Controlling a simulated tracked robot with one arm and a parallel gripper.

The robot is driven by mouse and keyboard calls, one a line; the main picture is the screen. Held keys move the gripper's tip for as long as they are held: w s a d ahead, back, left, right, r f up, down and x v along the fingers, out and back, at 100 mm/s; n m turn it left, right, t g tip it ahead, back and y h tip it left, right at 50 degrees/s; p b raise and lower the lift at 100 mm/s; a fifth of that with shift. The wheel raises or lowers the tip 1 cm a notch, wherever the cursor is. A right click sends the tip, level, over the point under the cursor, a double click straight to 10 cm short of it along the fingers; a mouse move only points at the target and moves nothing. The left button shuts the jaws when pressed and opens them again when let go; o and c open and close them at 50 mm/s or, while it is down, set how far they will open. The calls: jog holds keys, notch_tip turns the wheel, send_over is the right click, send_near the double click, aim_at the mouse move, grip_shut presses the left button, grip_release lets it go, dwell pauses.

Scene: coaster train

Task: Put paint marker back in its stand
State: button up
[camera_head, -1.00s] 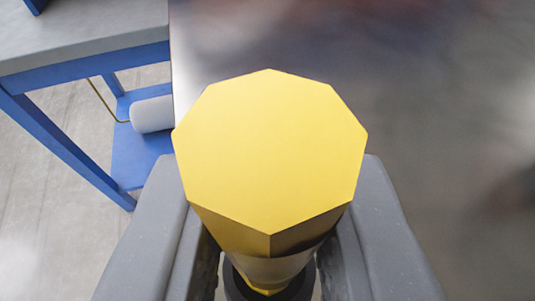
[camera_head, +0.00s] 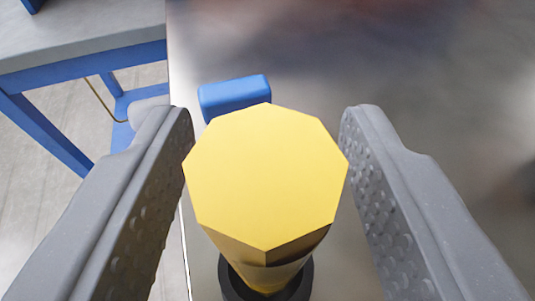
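The paint marker (camera_head: 267,180) is yellow with a flat, many-sided end that faces the camera. It stands upright, with its lower part inside a dark round stand (camera_head: 234,287). My gripper (camera_head: 268,125) is open, with one grey textured finger on each side of the marker. There is a gap between the marker and each finger. The marker's wide end hides its lower part and most of the stand's opening.
The stand is on a grey, shiny surface (camera_head: 440,150). A blue block (camera_head: 234,96) lies just beyond the marker. A blue-framed table (camera_head: 85,50) with a grey top is at the upper left. The surface to the right is clear.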

jog(key=a+p+v, duration=0.1)
jog(key=v, duration=1.3)
jog(key=s+d+r+m+t+h, duration=0.15)
jog(key=s+r, duration=0.25)
jog(key=r, duration=1)
jog(key=s+r+g+h, duration=0.15)
jog(key=s+r, duration=0.25)
jog(key=r, duration=0.9)
jog(key=s+a+r+y, duration=0.1)
jog(key=s+r+y, duration=0.1)
jog(key=s+r, duration=1.5)
jog(key=shift+s+a+n+t, duration=0.15)
jog(key=shift+s+n+t, duration=0.3)
jog(key=shift+s, duration=0.25)
jog(key=shift+r, duration=0.1)
